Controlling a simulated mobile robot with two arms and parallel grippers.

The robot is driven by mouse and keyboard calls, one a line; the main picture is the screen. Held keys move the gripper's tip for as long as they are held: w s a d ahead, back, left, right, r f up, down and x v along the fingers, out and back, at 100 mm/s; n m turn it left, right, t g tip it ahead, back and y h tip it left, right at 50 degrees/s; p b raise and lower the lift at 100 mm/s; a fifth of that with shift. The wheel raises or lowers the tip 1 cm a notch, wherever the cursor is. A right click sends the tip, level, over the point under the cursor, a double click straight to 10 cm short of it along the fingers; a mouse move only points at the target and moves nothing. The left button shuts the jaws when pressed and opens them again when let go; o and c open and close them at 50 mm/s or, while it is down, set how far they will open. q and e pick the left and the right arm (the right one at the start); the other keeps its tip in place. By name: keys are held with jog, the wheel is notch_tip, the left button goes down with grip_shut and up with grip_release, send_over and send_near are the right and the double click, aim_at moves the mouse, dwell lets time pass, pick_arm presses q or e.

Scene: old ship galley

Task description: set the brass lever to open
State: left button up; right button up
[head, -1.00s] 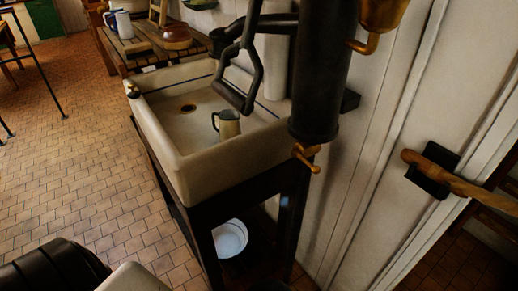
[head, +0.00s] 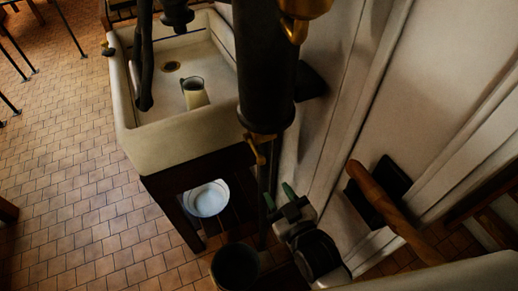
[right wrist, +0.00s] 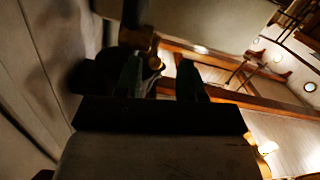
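The brass lever (head: 257,150) is a small brass tap handle at the foot of the black pump cylinder (head: 265,75). It points downward in the head view. My right gripper (head: 279,197) is below and slightly right of it, with green-tipped fingers pointing up toward it. In the right wrist view, my right gripper (right wrist: 160,82) has its dark fingers apart. Brass (right wrist: 153,52) shows beyond and between them, close to the left finger; I cannot tell whether they touch. My left gripper is not in view.
A stone sink (head: 165,148) with a jug (head: 195,95) stands left of the pump. A white basin (head: 207,199) sits below it. A dark round vessel (head: 235,268) is under the pump. A wooden rail (head: 385,205) on a black bracket is right.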

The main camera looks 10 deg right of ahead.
aim_at(260, 159)
jog(key=shift+t, duration=0.4)
jog(key=w+a+r, duration=0.1)
jog(key=w, duration=0.2)
jog(key=w+a+r+p, duration=0.1)
jog(key=w, duration=0.2)
jog(key=w+a+r, duration=0.1)
jog(key=w, duration=0.3)
jog(key=shift+a+r+p, duration=0.3)
jog(key=shift+a, duration=0.05)
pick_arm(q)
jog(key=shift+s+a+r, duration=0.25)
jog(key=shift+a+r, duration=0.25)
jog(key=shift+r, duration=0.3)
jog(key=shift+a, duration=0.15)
pick_arm(e)
grip_shut()
